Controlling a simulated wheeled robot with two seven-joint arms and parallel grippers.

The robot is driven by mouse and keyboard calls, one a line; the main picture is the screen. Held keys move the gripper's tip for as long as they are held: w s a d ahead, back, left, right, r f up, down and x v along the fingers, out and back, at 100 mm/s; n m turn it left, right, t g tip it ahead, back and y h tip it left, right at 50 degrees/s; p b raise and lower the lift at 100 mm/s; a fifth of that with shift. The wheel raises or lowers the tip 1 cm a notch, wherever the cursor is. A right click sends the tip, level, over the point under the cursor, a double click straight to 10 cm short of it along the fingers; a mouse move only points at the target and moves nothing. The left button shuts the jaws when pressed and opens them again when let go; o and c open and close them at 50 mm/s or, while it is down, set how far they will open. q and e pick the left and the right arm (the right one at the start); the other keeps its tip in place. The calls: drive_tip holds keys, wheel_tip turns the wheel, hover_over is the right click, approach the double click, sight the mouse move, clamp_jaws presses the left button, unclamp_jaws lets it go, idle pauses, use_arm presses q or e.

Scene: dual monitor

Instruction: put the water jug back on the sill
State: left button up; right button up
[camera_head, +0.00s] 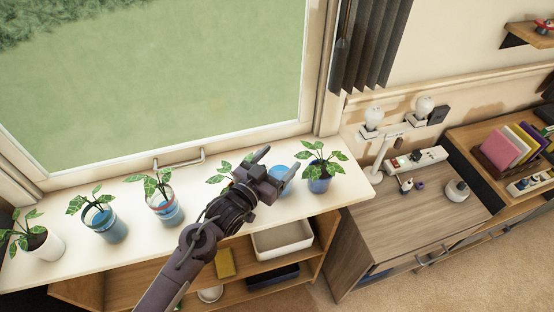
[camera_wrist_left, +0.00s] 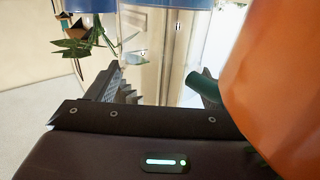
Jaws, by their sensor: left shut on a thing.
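The water jug (camera_head: 283,173) shows as a patch of blue at my left gripper's fingertips, over the right part of the white sill (camera_head: 345,192). In the left wrist view the jug (camera_wrist_left: 165,35) is clear with a blue band at the top edge, and it stands between the fingers. My left gripper (camera_head: 270,171) is shut on it. The gripper hides much of the jug in the head view, and I cannot tell whether its base touches the sill. My right gripper is out of view.
A blue potted plant (camera_head: 319,182) stands close right of the jug. A large orange surface (camera_wrist_left: 285,85) is close in the left wrist view. Left along the sill stand a glass-like planter (camera_head: 165,211), a blue pot (camera_head: 108,226) and a white pot (camera_head: 46,247).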

use_arm(q)
drive_tip(key=shift+f, duration=0.1)
drive_tip(key=o, duration=1.7)
drive_tip(key=shift+c, duration=0.2)
drive_tip(key=shift+o, duration=0.2)
drive_tip(key=b+v, duration=0.2)
drive_tip(key=v, duration=1)
drive_tip(key=shift+r+b, duration=0.2)
drive_tip(key=shift+b, duration=0.1)
